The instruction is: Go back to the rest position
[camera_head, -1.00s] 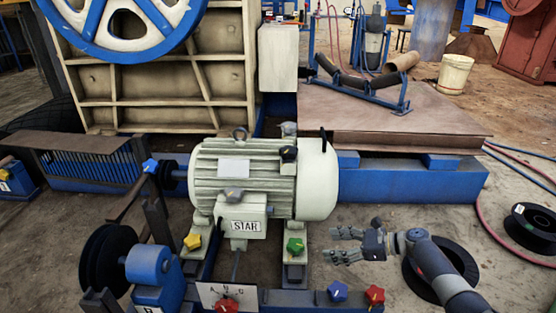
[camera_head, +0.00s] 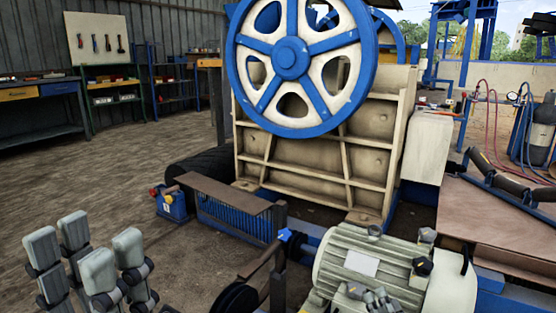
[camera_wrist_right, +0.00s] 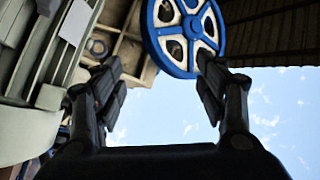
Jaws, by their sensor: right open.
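My left gripper (camera_head: 86,262) stands upright at the lower left of the head view, with grey finger pads apart and nothing between them. Most of both arms is hidden.
The jaw crusher with its flywheel (camera_head: 292,60) stands at the centre back. A blue belt guard (camera_head: 235,215) and a small blue box (camera_head: 172,205) are left of the motor. Workbenches (camera_head: 45,110) stand at the far left. The floor (camera_head: 110,180) between is open.

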